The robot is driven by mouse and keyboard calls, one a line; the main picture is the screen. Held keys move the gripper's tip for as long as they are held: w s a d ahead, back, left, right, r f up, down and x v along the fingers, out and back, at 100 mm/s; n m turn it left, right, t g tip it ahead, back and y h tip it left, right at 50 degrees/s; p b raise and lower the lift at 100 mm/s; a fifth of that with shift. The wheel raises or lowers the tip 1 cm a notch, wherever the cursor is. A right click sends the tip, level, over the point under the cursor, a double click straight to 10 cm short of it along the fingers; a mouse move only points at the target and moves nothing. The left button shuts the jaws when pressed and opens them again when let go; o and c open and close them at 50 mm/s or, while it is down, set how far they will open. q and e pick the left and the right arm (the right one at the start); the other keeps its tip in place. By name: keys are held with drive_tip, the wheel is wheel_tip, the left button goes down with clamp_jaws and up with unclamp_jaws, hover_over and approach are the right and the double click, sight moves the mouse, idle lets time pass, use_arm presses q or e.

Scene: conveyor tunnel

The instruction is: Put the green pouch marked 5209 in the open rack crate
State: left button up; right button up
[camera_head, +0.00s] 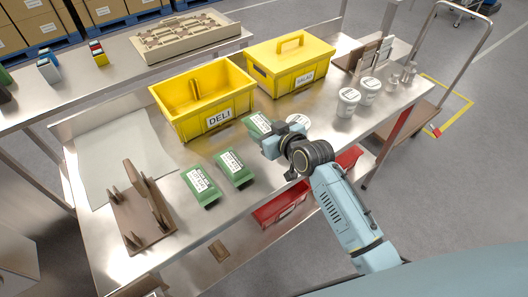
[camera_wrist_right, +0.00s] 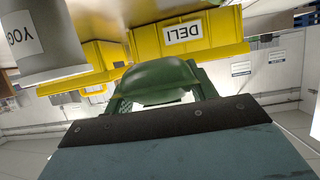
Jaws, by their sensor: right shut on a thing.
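My right gripper (camera_head: 262,135) is shut on a green pouch (camera_head: 256,122) with a white label, held up near the front right corner of the open yellow DELI crate (camera_head: 207,120). The held pouch bulges between the fingers in the right wrist view (camera_wrist_right: 163,82). The open crate has a raised yellow piece inside and no lid. Two more green pouches with white labels, a left one (camera_head: 200,185) and a right one (camera_head: 234,167), lie on the steel table in front of it. I cannot read the number on any pouch. My left gripper is not in view.
A lidded yellow crate (camera_head: 290,70) stands right of the open one. A white tub (camera_head: 299,121) is close behind my gripper; two more tubs (camera_head: 348,104) stand to the right. A brown divided rack (camera_head: 142,212) is at front left. Red bins (camera_head: 281,208) sit below the table.

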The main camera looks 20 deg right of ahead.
wheel_tip(320, 180, down, 8)
drive_tip(key=shift+f+b, duration=0.2)
drive_tip(key=shift+b, duration=0.3)
drive_tip(key=shift+f, duration=0.2)
drive_tip(key=o, duration=1.4)
